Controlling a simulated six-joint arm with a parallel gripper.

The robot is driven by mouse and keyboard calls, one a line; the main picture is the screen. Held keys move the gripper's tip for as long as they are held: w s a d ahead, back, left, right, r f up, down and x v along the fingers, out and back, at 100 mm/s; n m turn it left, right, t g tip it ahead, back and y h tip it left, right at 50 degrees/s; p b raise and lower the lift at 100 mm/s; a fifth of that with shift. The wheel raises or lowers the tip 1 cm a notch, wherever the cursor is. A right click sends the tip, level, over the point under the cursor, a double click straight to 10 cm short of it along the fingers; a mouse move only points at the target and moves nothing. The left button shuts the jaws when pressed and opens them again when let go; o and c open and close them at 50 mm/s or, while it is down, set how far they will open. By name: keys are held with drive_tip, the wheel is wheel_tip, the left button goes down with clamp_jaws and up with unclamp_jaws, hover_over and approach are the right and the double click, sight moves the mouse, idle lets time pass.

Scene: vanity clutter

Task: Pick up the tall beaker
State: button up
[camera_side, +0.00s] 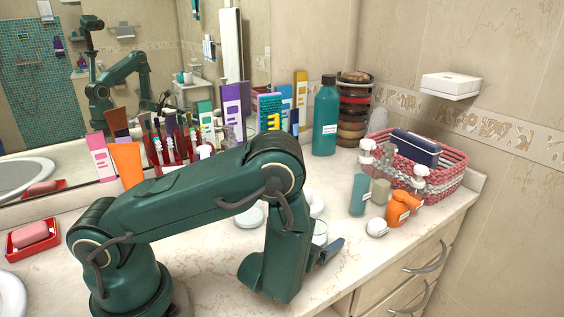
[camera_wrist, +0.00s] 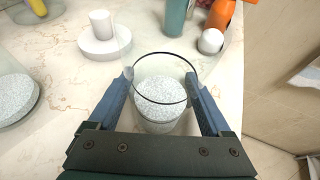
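The beaker is clear glass with a dark round rim. In the wrist view the beaker (camera_wrist: 160,122) stands between the fingers of my gripper (camera_wrist: 160,76), over a pale speckled surface seen through it. One finger lies along each side, wide apart, and contact with the glass cannot be made out. Faint clear edges rise above the rim on both sides. In the side view the beaker (camera_side: 320,231) shows only in part beside my wrist. My gripper (camera_side: 331,251) is low over the counter there, with its dark blue finger in front and the other hidden.
A teal bottle (camera_side: 359,194), orange bottles (camera_side: 397,209) and a white round item (camera_side: 377,228) stand to the right. A white round dish with a small cylinder (camera_wrist: 103,40) is behind the beaker. A pink basket (camera_side: 446,178) is farther right. The counter edge is close on the right.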

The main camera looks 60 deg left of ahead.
clamp_jaws()
drive_tip(key=shift+r, duration=0.25)
wheel_tip(320, 180, up, 9)
drive_tip(key=shift+r, duration=0.2)
idle(0.9)
